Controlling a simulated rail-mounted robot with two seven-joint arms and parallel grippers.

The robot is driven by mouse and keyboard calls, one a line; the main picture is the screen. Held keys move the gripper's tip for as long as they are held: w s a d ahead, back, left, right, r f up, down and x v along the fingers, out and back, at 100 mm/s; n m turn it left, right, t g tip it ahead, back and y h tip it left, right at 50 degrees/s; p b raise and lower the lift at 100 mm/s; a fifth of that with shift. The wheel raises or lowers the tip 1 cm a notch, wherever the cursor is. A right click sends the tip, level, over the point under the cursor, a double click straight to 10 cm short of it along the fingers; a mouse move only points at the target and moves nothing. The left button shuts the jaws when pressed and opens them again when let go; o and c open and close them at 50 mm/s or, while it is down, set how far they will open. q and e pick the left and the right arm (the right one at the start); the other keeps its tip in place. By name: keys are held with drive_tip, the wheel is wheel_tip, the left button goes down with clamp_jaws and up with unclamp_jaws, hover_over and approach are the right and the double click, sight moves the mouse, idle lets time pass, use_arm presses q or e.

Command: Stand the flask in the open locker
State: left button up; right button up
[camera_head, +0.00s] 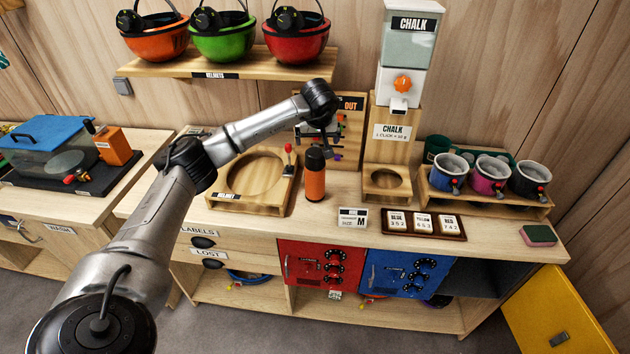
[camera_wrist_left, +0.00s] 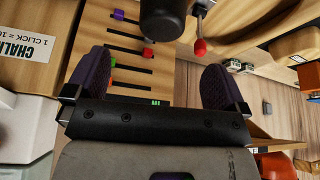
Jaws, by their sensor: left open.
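The flask (camera_head: 315,182) is orange with a black lid and stands upright on the counter, right of the round wooden helmet stand. My left gripper (camera_head: 320,136) is open and empty, above and just behind the flask. In the left wrist view its two dark finger pads (camera_wrist_left: 155,78) are spread wide, and the flask's black lid (camera_wrist_left: 163,20) shows beyond them. The open locker (camera_head: 480,280) is the dark compartment below the counter, right of the blue locker door. A yellow door (camera_head: 562,308) stands swung out at its right. My right gripper is out of view.
Red (camera_head: 318,268) and blue (camera_head: 402,275) locker doors with dials are shut. A red-knobbed lever (camera_head: 288,158) stands close left of the flask. A size card (camera_head: 352,219) and code tray (camera_head: 424,224) lie in front. The chalk dispenser (camera_head: 400,75) rises to the right.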

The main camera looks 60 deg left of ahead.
sight(315, 152)
use_arm(q)
drive_tip(key=x, duration=0.9)
drive_tip(key=shift+s+a, duration=0.1)
drive_tip(key=shift+a+f+b, duration=0.2)
drive_tip(key=shift+f+b, duration=0.1)
drive_tip(key=shift+f, duration=0.1)
drive_tip(key=c, duration=1.7)
drive_tip(key=shift+r, duration=0.1)
